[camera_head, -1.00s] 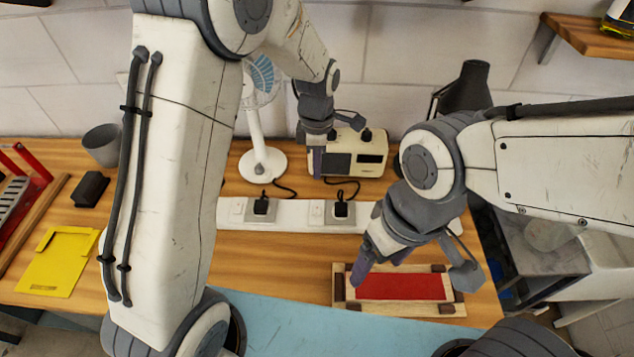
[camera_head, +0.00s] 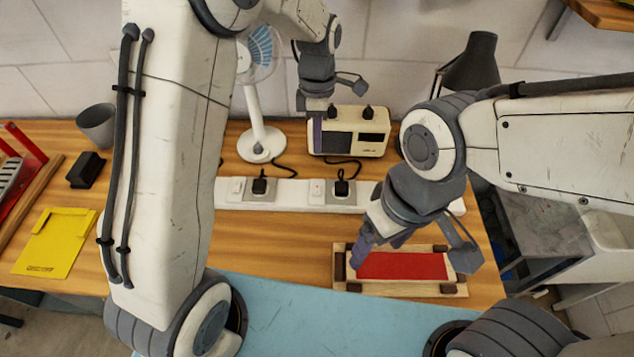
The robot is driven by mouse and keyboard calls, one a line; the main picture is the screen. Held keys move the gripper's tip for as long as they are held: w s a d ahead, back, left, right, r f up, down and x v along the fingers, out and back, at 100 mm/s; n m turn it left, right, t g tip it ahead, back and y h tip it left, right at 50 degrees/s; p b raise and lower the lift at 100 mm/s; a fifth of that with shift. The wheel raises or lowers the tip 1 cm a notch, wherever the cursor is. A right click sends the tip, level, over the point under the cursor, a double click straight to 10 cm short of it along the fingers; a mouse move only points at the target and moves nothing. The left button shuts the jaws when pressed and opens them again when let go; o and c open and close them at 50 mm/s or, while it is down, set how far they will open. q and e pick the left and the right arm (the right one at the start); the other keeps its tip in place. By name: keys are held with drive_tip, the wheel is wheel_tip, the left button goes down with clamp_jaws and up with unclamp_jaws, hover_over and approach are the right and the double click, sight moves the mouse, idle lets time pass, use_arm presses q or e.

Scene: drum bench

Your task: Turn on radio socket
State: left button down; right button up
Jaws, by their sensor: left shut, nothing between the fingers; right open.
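A white power strip (camera_head: 290,196) lies across the back of the bench with two sockets. The radio socket seems to be the right one, with a black plug (camera_head: 341,188) and a small white switch (camera_head: 317,188) to its left. The switch's position is too small to tell. The cream radio (camera_head: 372,144) stands behind the strip, its cord running to that plug. My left gripper (camera_head: 317,147) is shut and empty, in front of the radio's left side and above and behind the strip in the picture. My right gripper (camera_head: 380,246) is open over the red-and-wood tray, holding nothing.
A white fan (camera_head: 262,143) stands left of the radio; its plug (camera_head: 260,186) is in the left socket. A red-floored wooden tray (camera_head: 410,289) lies front right. A grey cup (camera_head: 98,127), black block (camera_head: 86,169) and yellow plate (camera_head: 55,243) are at left. A dark lamp (camera_head: 472,65) stands back right.

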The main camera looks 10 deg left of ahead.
use_arm(q)
drive_tip(key=p, duration=0.4)
approach(317, 193)
drive_tip(key=f, duration=0.5)
drive_tip(key=shift+s, duration=0.35)
drive_tip(key=shift+f, duration=0.9)
drive_tip(key=shift+d, duration=0.1)
